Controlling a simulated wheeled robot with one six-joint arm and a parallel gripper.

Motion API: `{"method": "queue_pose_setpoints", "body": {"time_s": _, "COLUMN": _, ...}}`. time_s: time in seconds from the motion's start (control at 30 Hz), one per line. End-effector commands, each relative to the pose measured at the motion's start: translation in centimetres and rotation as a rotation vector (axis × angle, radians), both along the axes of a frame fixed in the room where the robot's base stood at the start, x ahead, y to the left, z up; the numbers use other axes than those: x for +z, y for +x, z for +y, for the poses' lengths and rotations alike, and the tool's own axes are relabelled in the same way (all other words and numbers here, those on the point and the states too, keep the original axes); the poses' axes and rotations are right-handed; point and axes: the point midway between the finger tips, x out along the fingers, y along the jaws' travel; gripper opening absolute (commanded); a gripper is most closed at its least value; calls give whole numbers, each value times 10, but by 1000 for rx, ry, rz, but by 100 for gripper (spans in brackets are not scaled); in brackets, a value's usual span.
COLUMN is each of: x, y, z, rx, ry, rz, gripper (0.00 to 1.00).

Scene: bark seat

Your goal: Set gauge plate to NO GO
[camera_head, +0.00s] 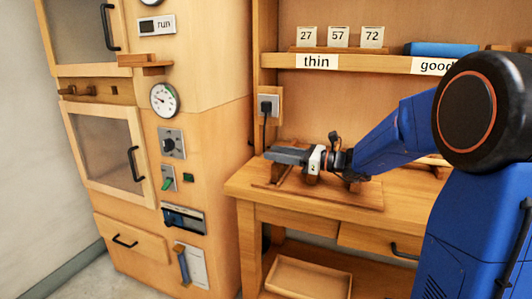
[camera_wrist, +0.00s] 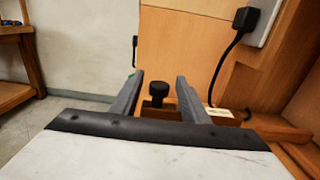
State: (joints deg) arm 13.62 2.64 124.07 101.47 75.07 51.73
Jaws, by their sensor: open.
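My gripper (camera_head: 272,154) reaches left over the wooden workbench, above a flat wooden board with small dark wooden blocks. In the wrist view its two grey fingers (camera_wrist: 160,80) are apart, with nothing held between them. A black knob (camera_wrist: 157,90) on a low wooden piece shows between and beyond the fingers, apart from them. A small pale label (camera_wrist: 220,112) lies to its right; its text is too small to read. No NO GO marking is readable, so I cannot tell for sure which part is the gauge plate. My gripper hides part of the board.
A tall wooden cabinet (camera_head: 215,55) stands left, with a dial (camera_head: 164,99), a rotary switch (camera_head: 171,142), a green lever (camera_head: 167,183) and a blue-handled slider (camera_head: 183,219). A shelf (camera_head: 385,64) with cards runs behind the workbench (camera_head: 250,190).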

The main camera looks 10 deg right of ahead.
Motion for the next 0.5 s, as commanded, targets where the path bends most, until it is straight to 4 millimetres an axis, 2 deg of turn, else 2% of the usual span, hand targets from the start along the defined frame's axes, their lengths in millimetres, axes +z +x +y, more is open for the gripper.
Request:
{"method": "queue_pose_setpoints", "body": {"time_s": 0.2, "x": 0, "y": 14, "z": 23, "rx": 2, "ry": 1, "rz": 1, "gripper": 41}}
{"method": "queue_pose_setpoints", "body": {"time_s": 0.5, "x": 0, "y": 21, "z": 34, "rx": 0, "ry": 1, "rz": 1, "gripper": 41}}
